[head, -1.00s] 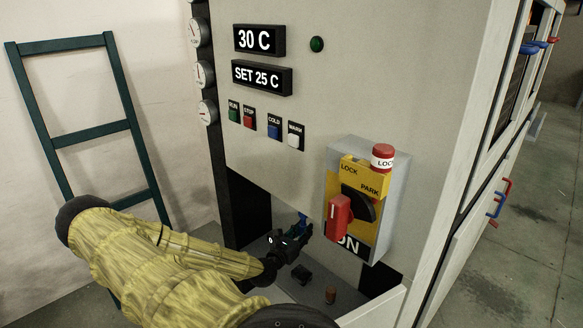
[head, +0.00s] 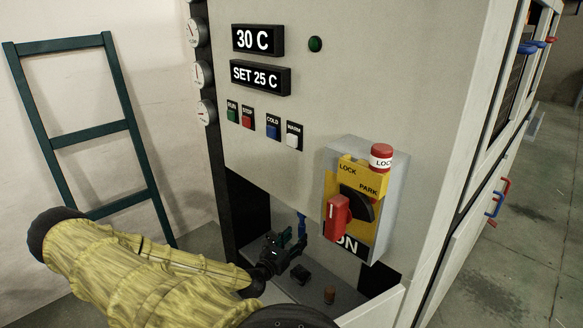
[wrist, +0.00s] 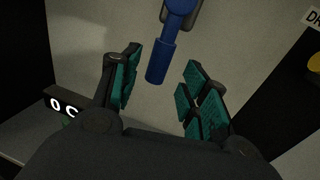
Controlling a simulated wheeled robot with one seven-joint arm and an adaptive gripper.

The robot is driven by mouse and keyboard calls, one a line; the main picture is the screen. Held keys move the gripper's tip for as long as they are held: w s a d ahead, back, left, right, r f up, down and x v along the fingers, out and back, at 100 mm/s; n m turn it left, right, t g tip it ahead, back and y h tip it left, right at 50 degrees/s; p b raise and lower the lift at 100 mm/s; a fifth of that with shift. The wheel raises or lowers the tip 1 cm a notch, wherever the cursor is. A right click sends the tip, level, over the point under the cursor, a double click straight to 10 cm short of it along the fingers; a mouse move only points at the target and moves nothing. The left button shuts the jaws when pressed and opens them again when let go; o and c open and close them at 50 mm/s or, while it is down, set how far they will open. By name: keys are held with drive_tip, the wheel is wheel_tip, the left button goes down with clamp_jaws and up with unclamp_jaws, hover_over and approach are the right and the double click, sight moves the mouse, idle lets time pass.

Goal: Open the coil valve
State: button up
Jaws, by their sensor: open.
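The blue valve handle (head: 302,228) hangs inside the open recess low in the grey cabinet, just right of my gripper (head: 279,247). In the wrist view the blue handle (wrist: 162,57) points down, its lower end in front of the gap between the fingers. My gripper (wrist: 162,72) is open, with teal pads on either side, and no contact with the handle shows. The gripper partly hides the recess in the head view. No valve label is readable.
A rotary switch box with a red handle (head: 338,217) juts out right of the recess. Small dark and brown fittings (head: 329,295) stand on the recess floor. A small display (wrist: 66,108) shows at lower left in the wrist view. A green ladder (head: 95,131) leans at left.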

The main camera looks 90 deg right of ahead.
sight(300, 233)
drive_tip(key=v, duration=0.7)
idle(0.3)
drive_tip(key=shift+x, duration=6)
